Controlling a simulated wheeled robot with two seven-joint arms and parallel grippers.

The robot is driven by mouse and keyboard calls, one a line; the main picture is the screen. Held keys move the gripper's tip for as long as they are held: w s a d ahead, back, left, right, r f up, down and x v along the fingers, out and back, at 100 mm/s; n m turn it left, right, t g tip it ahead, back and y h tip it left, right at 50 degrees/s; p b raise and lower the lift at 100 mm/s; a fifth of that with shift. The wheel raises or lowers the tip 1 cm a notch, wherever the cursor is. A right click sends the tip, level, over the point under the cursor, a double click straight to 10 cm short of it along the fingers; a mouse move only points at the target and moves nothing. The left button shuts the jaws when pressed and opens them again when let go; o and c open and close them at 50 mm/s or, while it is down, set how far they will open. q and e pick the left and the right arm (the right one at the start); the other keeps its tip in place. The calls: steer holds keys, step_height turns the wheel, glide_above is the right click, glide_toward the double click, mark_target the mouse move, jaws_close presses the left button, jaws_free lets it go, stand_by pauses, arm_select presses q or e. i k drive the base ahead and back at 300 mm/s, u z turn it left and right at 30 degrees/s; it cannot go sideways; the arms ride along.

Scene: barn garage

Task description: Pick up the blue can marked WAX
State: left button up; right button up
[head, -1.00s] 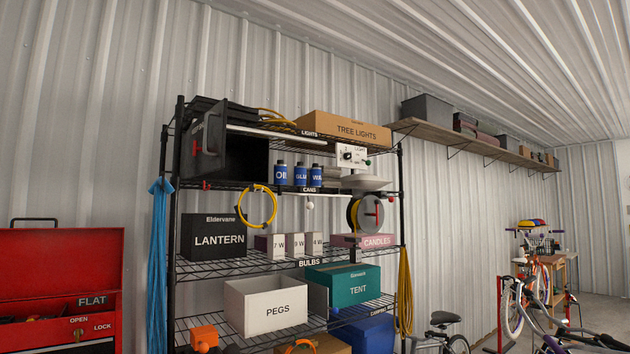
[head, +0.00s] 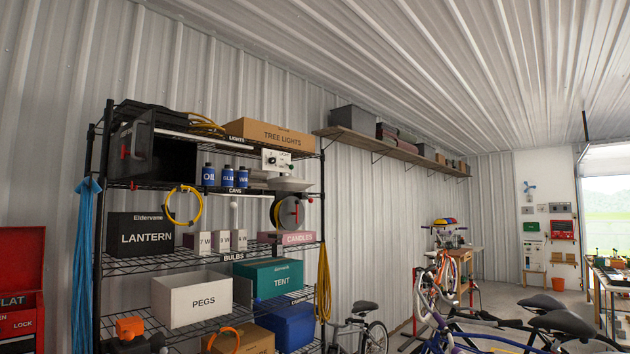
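Three small blue cans with dark caps stand in a row on the CANS shelf of the black wire rack. From left, they are the OIL can (head: 209,176), a can that seems to read GLUE (head: 228,178), and the can at the right end (head: 243,180). The right-end can's label is too small to read fully; it fits the WAX can by its place in the row. The cans stand upright between a black box with an open door and a white control box. Neither of my grippers is in view.
A yellow coil (head: 184,205) hangs below the cans' shelf. The white control box (head: 276,161) stands right of the cans. A red toolbox (head: 20,285) stands at left. Bicycles (head: 520,325) stand on the floor at right. A long wooden wall shelf (head: 400,150) runs to the right.

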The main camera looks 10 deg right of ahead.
mark_target(242, 175)
steer(key=z, duration=1.2)
steer(key=i, duration=2.15)
steer(key=u, duration=0.95)
steer(key=i, duration=0.45)
steer(key=u, duration=0.4)
